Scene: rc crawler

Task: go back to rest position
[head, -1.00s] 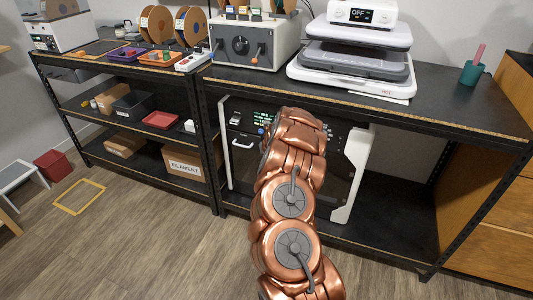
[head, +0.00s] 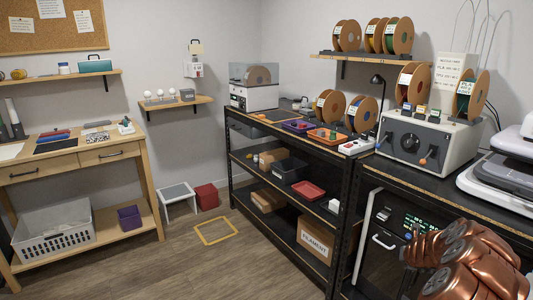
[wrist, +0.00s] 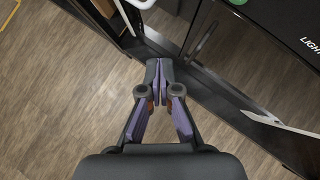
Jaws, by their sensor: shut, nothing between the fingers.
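My gripper (wrist: 159,72) is in the wrist view, its grey and purple fingers together at the tips with nothing between them. It points down over the wood floor beside the black shelf frame. The gripper itself cannot be made out in the head view.
A black shelving unit (head: 270,187) holds spools, trays and a FILAMENT box (head: 314,240). A wooden desk (head: 75,160) stands at the left. A yellow floor frame (head: 216,231), a red bin (head: 207,196) and a step stool (head: 178,199) are on the floor. The floor between is clear.

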